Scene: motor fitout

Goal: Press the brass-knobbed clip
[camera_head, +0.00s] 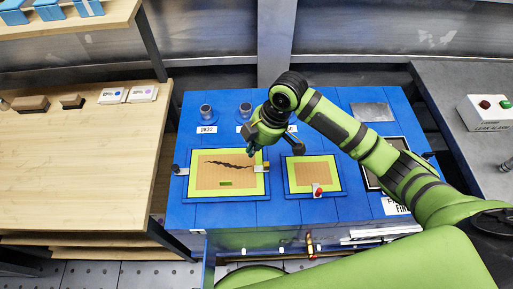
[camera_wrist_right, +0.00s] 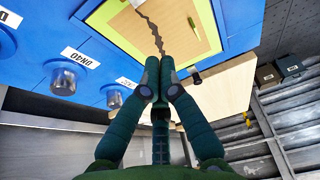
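The cracked panel (camera_head: 210,182), a tan sheet in a yellow-green frame, lies on the blue bench top. A clip with a yellowish, brass-like knob (camera_head: 265,167) sits at its right edge. A dark-knobbed clip (camera_head: 180,170) sits at its left edge and also shows in the right wrist view (camera_wrist_right: 197,78). My right gripper (camera_head: 254,146) is just above the panel's upper right corner, close to the brass-knobbed clip; I cannot tell whether they touch. In the right wrist view its fingers (camera_wrist_right: 160,66) are together with nothing visible between them. My left gripper is out of view.
A smaller panel (camera_head: 306,176) with a red-knobbed clip (camera_head: 318,190) lies to the right. Labelled round fittings (camera_head: 206,111) stand behind the cracked panel. A wooden shelf table (camera_head: 80,170) is at left. A button box (camera_head: 488,112) sits on a grey counter at right.

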